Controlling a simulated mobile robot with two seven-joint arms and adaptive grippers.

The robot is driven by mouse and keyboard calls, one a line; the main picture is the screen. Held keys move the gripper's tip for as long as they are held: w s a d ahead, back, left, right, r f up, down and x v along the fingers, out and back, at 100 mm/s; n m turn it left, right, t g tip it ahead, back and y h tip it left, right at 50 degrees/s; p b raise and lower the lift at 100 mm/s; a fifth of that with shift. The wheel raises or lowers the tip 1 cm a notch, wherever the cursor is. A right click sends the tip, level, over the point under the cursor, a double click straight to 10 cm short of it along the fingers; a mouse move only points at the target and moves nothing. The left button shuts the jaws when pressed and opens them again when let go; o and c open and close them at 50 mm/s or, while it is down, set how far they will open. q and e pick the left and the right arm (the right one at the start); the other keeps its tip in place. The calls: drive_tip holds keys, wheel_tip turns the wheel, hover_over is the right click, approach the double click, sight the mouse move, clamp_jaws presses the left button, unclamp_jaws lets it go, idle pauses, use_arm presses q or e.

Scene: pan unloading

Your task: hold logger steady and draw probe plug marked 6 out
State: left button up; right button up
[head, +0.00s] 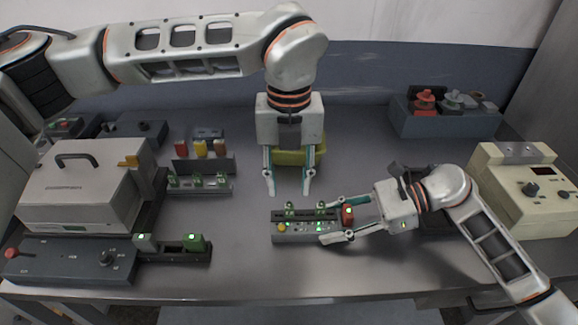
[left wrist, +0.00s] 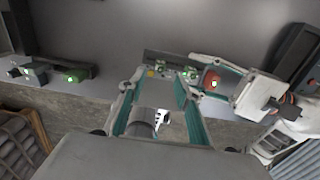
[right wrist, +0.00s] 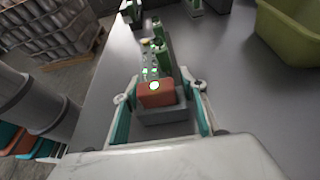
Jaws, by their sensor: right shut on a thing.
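The logger (head: 293,238) is a low grey box with lit green lights on the table's front middle. Two green plugs, left (head: 289,208) and right (head: 320,208), stand upright in it, and a red block (head: 348,214) with a green light is at its right end. I cannot read which plug is marked 6. My left gripper (head: 288,193) is open and empty, pointing down just behind the logger.
A yellow-green bin (head: 288,157) stands behind my left gripper. To the left are a rack of green plugs (head: 205,186), a white case (head: 78,195) and a dark control panel (head: 70,262). A beige instrument (head: 520,200) stands right, a grey box (head: 440,122) back right.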

sight(289, 203)
use_arm(q)
wheel_tip(289, 203, down, 8)
drive_tip(key=shift+r, duration=0.1)
idle(0.4)
clamp_jaws()
